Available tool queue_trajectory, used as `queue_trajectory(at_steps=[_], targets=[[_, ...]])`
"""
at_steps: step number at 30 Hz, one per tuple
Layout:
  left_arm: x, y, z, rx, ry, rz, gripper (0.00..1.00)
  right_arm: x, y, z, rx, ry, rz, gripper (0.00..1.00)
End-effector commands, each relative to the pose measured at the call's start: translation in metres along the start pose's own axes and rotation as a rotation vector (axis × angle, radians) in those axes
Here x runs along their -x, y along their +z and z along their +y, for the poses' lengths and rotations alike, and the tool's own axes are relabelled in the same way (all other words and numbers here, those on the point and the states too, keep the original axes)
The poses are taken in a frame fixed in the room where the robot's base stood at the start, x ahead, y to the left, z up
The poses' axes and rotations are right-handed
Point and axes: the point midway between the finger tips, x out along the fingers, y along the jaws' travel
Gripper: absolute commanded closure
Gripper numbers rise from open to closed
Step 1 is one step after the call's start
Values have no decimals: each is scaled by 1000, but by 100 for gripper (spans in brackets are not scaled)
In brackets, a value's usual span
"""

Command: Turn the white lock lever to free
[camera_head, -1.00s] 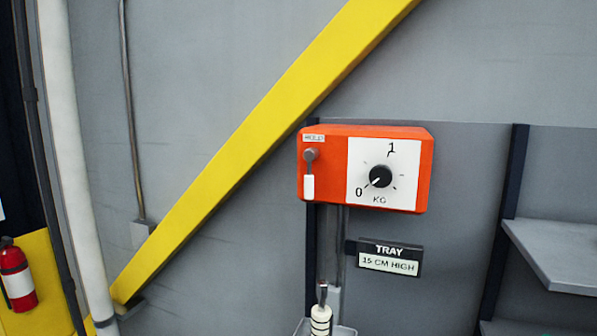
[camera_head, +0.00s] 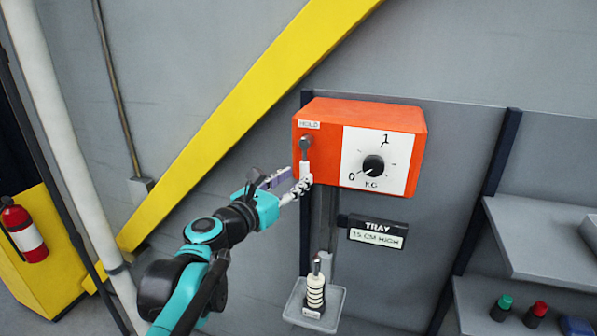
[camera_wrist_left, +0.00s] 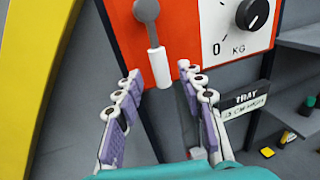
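The orange box (camera_head: 360,112) is on the grey wall, with a black dial (camera_head: 373,166) on a white plate marked 0, 1 and KG. On its left face the lock lever hangs straight down from a grey pivot (camera_head: 305,143) under a small label that seems to read HOLD. The lever's white handle (camera_wrist_left: 158,68) shows in the left wrist view. My left gripper (camera_head: 300,184) is at the handle's lower end. In the left wrist view its purple-padded fingers (camera_wrist_left: 162,88) are apart on either side of the handle, with gaps. My right gripper is out of view.
Below the box a tray (camera_head: 330,318) holds a white ringed object (camera_head: 315,292). A TRAY sign (camera_head: 376,231) is right of the post. Shelves (camera_head: 540,235) stand at right, with green and red knobs below. A yellow beam (camera_head: 240,120) runs diagonally behind my arm.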

Motion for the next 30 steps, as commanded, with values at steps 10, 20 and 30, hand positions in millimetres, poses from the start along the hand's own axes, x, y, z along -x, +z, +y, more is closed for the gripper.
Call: queue_trajectory(at_steps=[10, 20, 30], targets=[[-24, 0, 0, -2, 0, 0, 61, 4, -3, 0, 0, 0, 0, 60], [-24, 0, 0, -2, 0, 1, 100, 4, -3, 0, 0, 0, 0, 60], [-23, 0, 2, -20, 1, 5, 100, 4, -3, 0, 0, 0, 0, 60]])
